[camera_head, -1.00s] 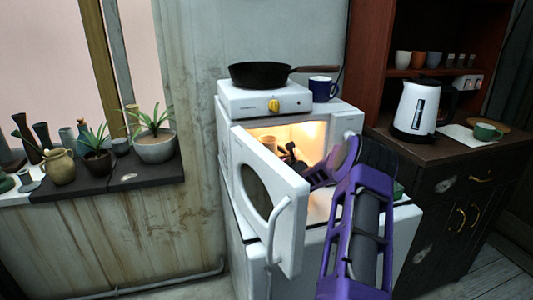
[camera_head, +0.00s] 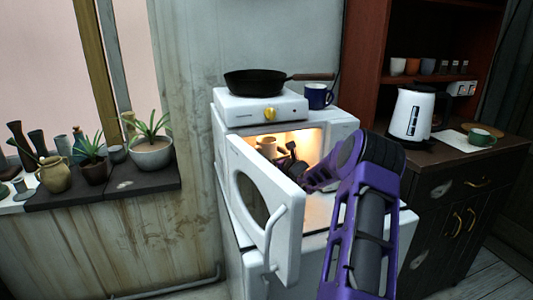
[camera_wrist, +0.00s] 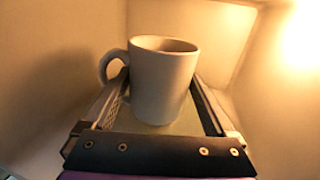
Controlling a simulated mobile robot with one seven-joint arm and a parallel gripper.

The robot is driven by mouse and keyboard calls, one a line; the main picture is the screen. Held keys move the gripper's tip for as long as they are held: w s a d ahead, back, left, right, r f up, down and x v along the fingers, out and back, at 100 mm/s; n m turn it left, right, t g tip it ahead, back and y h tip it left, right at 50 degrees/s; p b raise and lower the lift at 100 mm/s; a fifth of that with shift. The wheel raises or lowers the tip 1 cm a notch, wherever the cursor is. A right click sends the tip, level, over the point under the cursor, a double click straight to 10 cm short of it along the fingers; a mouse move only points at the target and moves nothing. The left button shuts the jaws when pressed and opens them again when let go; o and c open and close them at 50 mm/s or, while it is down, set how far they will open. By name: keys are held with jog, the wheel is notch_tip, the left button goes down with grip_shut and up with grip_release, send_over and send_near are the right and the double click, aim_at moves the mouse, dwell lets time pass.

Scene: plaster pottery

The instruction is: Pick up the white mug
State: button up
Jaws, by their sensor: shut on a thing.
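The white mug (camera_wrist: 163,80) is upright inside the open, lit microwave (camera_head: 287,222), tinted beige by the warm light. In the wrist view its handle points left. My gripper (camera_wrist: 161,100) is shut on the mug, one finger on each side of its body. In the head view the mug (camera_head: 267,146) shows in the cavity just beyond my gripper (camera_head: 283,156), partly hidden by it. A pale surface shows below the mug; I cannot tell whether the mug's base touches it.
The microwave door (camera_head: 263,210) hangs open on the left, close to my arm. A hot plate (camera_head: 240,108) with a black pan (camera_head: 258,82) and a blue mug (camera_head: 317,96) stand on top. A kettle (camera_head: 412,113) and a green cup (camera_head: 480,138) stand on the right cabinet.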

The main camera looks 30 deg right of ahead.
jog(key=s, duration=1.6)
jog(key=shift+p, duration=0.35)
jog(key=shift+s, duration=0.1)
dwell(1.0)
